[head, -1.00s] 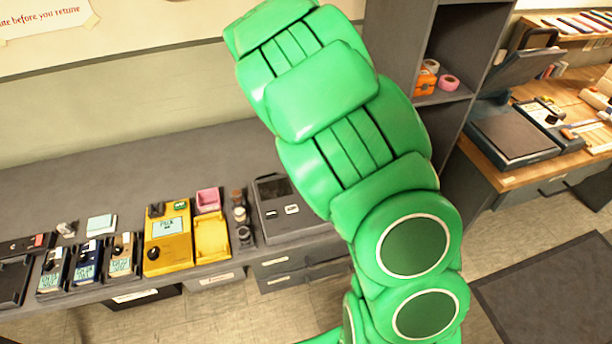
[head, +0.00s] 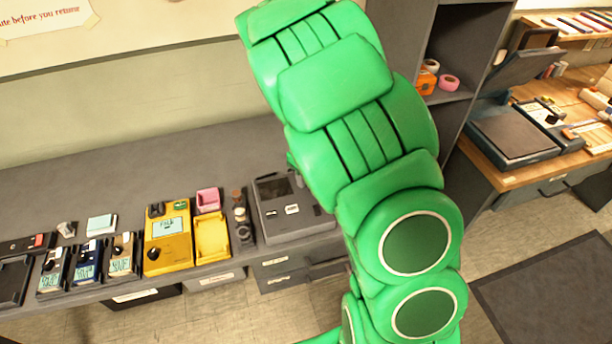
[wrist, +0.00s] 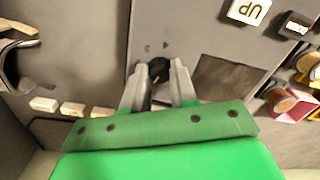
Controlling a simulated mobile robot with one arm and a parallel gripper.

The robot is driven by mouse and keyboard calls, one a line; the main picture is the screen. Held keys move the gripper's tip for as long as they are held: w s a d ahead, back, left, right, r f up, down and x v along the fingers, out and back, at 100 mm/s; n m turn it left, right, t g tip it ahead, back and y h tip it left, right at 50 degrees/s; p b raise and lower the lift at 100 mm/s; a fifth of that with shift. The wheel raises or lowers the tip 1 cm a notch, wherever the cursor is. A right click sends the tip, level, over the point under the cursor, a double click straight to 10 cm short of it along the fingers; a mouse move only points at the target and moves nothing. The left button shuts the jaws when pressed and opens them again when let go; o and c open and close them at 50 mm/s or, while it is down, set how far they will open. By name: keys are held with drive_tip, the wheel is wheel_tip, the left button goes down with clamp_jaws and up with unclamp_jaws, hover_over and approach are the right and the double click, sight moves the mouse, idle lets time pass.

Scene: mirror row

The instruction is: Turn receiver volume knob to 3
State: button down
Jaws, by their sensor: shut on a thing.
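The grey receiver (head: 288,226) sits on the bench at the picture's middle in the head view, partly hidden by my green arm. In the wrist view its grey panel (wrist: 95,40) fills most of the picture. A dark round knob (wrist: 159,69) stands on that panel, with small marks above it, one like a 2; I cannot read its setting. My gripper (wrist: 158,74) has one finger on each side of the knob and is shut on it. The gripper is hidden behind my arm in the head view.
Left of the receiver stand a yellow device (head: 168,238), a yellow tray (head: 212,236) and several small handsets. A grey shelf (head: 448,100) rises behind my arm. The bench behind the devices is clear.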

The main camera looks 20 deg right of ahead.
drive_tip(key=m, duration=0.5)
drive_tip(key=shift+m, duration=0.3)
drive_tip(key=m, duration=1)
drive_tip(key=shift+m, duration=0.4)
drive_tip(key=m, duration=0.5)
drive_tip(key=shift+m, duration=0.4)
drive_tip(key=c, duration=0.9)
unclamp_jaws()
drive_tip(key=shift+r, duration=0.1)
